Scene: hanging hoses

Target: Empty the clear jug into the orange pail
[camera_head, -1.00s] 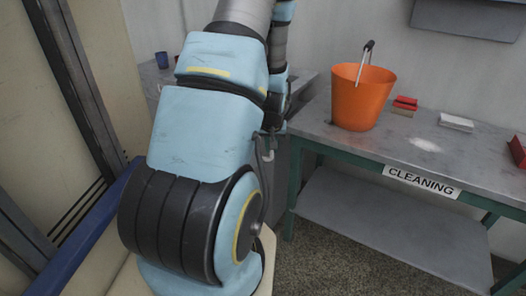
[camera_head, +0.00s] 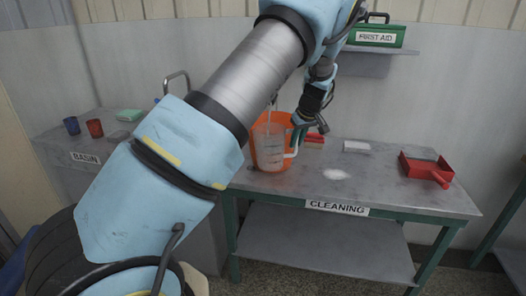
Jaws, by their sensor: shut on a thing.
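The clear jug (camera_head: 269,150) is upright, with dark markings on its side. It shows in front of the orange pail (camera_head: 285,119), which stands on the cleaning table and is partly hidden by the jug and my arm. My gripper (camera_head: 299,133) is shut on the jug's handle at the jug's right side. The jug overlaps the pail in the picture, so I cannot tell the gap between them. I cannot make out how much is in the jug.
The cleaning table (camera_head: 405,197) also bears a red dustpan (camera_head: 427,169), a white block (camera_head: 356,146), a red-topped brush (camera_head: 314,139) and a pale powder patch (camera_head: 336,174). A first aid box (camera_head: 376,36) sits on a shelf.

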